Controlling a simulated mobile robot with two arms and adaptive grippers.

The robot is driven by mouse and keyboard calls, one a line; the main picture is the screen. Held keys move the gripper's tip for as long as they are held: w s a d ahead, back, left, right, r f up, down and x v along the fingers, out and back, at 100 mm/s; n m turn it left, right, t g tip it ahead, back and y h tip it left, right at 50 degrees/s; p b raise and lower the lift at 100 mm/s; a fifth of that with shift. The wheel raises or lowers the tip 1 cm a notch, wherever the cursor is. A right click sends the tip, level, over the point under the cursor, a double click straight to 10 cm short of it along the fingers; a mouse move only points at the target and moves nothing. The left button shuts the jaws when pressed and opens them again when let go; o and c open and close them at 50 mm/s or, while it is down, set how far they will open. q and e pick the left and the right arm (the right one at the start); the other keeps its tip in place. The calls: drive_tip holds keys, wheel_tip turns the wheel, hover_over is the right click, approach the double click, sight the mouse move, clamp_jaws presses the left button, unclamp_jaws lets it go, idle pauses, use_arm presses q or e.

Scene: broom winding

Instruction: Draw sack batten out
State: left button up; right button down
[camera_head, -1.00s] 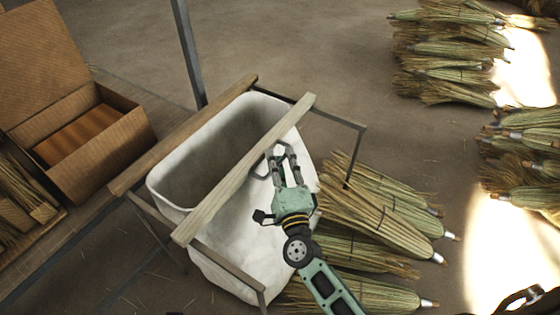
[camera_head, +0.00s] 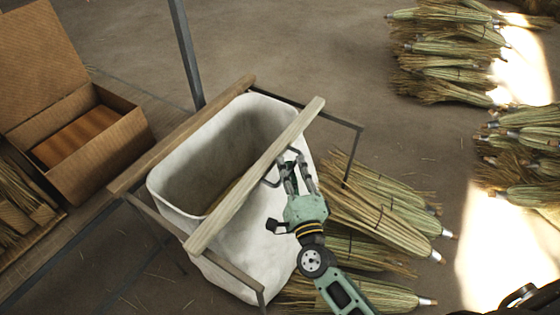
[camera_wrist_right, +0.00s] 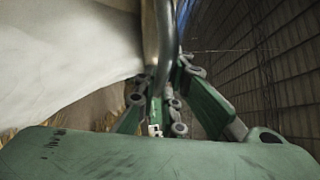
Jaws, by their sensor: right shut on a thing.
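The pale wooden sack batten (camera_head: 255,175) lies slanting across the right side of the white sack (camera_head: 255,240), which hangs open in a metal frame (camera_head: 338,121). A darker wooden batten (camera_head: 185,133) runs along the sack's left side. My right gripper (camera_head: 290,168) is shut on a metal handle on the batten's right side. In the right wrist view, the handle (camera_wrist_right: 158,45) runs down between the fingers (camera_wrist_right: 160,108), beside the white sack cloth (camera_wrist_right: 65,60). The fingers partly hide the handle. My left gripper is not in view.
Bundled brooms (camera_head: 385,210) lie on the floor right of the sack, under my right arm. More broom bundles (camera_head: 450,50) lie at the far right. An open cardboard box (camera_head: 105,160) stands at the left.

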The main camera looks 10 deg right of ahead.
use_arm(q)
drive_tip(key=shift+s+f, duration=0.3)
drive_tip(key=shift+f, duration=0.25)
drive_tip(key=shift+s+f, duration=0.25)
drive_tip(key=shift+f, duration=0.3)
use_arm(e)
drive_tip(key=s+d, duration=0.8)
drive_tip(key=shift+s, duration=0.2)
drive_tip(key=shift+d+f, duration=0.1)
drive_tip(key=c, duration=1.8)
unclamp_jaws()
drive_tip(key=shift+c, duration=0.2)
drive_tip(key=s+f, duration=0.1)
drive_tip(key=s, duration=1.1)
drive_tip(key=shift+f, duration=0.25)
drive_tip(key=shift+w, duration=0.1)
